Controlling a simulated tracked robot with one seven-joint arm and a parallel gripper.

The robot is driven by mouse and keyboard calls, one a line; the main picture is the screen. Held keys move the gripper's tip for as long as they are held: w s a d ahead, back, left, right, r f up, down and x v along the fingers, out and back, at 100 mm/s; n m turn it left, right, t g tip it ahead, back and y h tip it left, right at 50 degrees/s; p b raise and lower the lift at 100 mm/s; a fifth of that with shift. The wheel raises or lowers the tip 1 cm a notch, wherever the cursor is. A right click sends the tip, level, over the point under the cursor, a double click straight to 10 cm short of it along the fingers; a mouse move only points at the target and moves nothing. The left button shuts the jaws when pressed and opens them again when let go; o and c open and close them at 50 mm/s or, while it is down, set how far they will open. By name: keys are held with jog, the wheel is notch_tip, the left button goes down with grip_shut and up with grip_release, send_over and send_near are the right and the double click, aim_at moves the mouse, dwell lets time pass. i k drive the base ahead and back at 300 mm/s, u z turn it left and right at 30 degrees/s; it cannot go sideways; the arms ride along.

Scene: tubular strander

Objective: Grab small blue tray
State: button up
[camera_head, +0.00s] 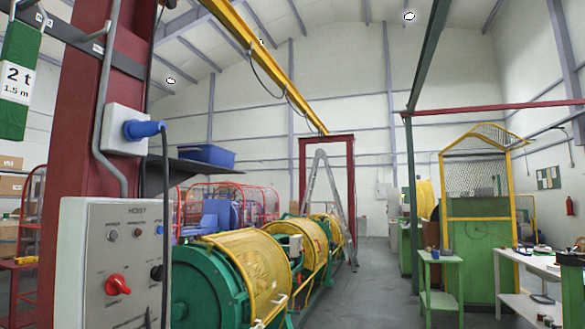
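A small blue tray (208,155) sits on a dark shelf (200,166) left of the picture's middle, beyond the red column. The shelf reaches out to the right from behind the column. The tray shows its long side, and its inside cannot be seen from this low angle. Nothing touches the tray that I can see. My gripper is not in view.
A red column (75,120) and grey hoist control box (110,262) stand close at left. A blue plug (143,130) and hanging cable are near the shelf. The green and yellow strander (250,265) lies below the shelf. Floor (380,290) is clear right of the machine.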

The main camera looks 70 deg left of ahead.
aim_at(207, 154)
jog(key=z, duration=0.1)
jog(key=i, duration=0.45)
jog(key=u, duration=3.65)
jog(key=i, duration=1)
jog(key=z, duration=0.25)
jog(key=k, duration=0.9)
jog(key=u, duration=0.15)
